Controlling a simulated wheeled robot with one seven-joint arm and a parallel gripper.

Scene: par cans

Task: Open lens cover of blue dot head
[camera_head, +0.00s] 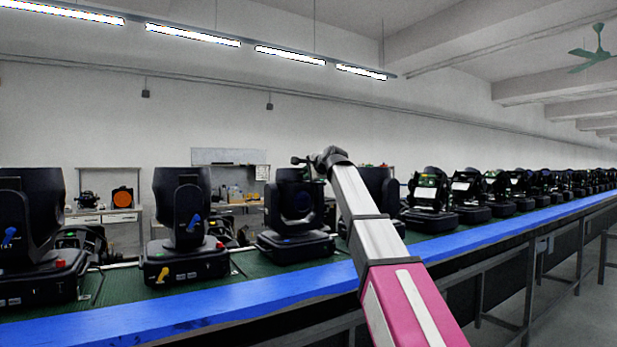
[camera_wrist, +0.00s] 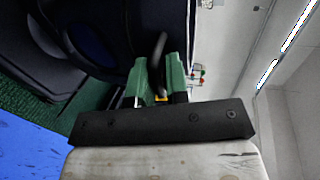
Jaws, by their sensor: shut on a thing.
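The blue dot head (camera_head: 297,240) is a black moving-head lamp in the middle of the belt, with a small blue dot on its base. A round dark-blue lens face shows in its front and, dimly, in the wrist view (camera_wrist: 92,42). My gripper (camera_head: 305,161) is at the head's upper right. In the wrist view my gripper's green fingers (camera_wrist: 160,78) are shut on a thin black curved handle (camera_wrist: 160,48) beside the lens face. I take this handle as part of the lens cover; the cover's outline is too dark to tell. My arm hides part of the lamp behind it.
Other black lamps stand left (camera_head: 185,225) and right (camera_head: 430,195) along the green belt (camera_head: 245,262). One left lamp has a yellow key and blue lever. A blue rail (camera_head: 200,305) runs along the belt's front edge. Workbenches stand behind.

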